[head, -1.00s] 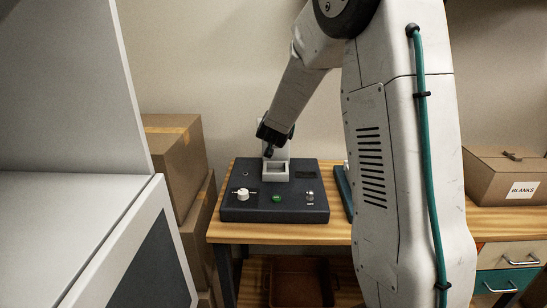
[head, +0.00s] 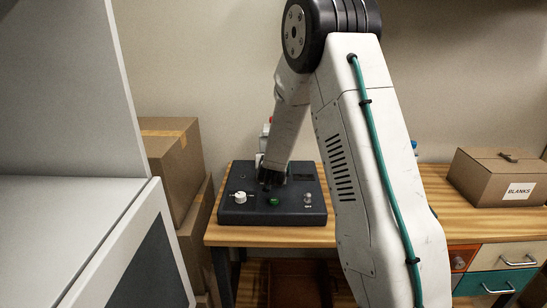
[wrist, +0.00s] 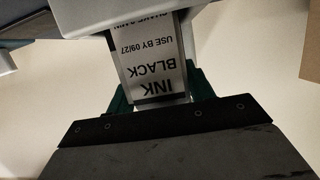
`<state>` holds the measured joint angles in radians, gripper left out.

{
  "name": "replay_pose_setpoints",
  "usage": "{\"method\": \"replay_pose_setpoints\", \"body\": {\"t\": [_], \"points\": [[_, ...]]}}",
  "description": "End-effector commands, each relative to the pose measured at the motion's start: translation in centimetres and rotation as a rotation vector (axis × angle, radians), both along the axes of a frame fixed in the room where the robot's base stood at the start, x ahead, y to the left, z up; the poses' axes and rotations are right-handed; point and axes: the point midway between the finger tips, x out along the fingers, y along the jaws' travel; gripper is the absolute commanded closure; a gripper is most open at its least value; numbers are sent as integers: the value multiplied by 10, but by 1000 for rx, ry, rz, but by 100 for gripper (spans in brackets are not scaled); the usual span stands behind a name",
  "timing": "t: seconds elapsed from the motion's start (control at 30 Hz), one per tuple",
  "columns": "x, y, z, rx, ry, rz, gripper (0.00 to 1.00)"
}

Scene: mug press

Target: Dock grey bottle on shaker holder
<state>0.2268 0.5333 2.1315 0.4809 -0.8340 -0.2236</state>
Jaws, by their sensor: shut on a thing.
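The grey bottle (wrist: 155,62) shows in the wrist view with a label reading INK BLACK, upside down in the picture. My gripper (wrist: 160,95) is shut on it, with dark green fingers on both sides. In the head view my gripper (head: 270,181) is low over the dark console of the shaker (head: 310,187), and the bottle cannot be made out there. The pale holder on the console is mostly hidden behind my arm. A pale edge (wrist: 90,15) crosses the top of the wrist view beside the bottle; I cannot tell whether the bottle touches it.
The console has a white knob (head: 240,196), a green button (head: 274,201) and a small metal switch (head: 308,198). It stands on a wooden table (head: 225,236). A BLANKS carton (head: 495,180) is at the right. Stacked cartons (head: 172,165) and a grey cabinet (head: 90,200) are left.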

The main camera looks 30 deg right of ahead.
Motion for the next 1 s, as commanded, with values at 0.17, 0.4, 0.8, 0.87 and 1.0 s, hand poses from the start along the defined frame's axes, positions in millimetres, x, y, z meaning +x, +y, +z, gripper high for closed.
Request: {"method": "replay_pose_setpoints", "body": {"t": [0.17, 0.4, 0.8, 0.87, 1.0], "points": [[0, 0, -3, 1, 1, 0, 45], [0, 0, -3, 0, 0, 0, 26], [-27, 19, 12, -1, -1, 2, 26], [-38, 27, 16, 0, -1, 2, 26], [-62, 43, 25, -1, -1, 2, 26]]}}
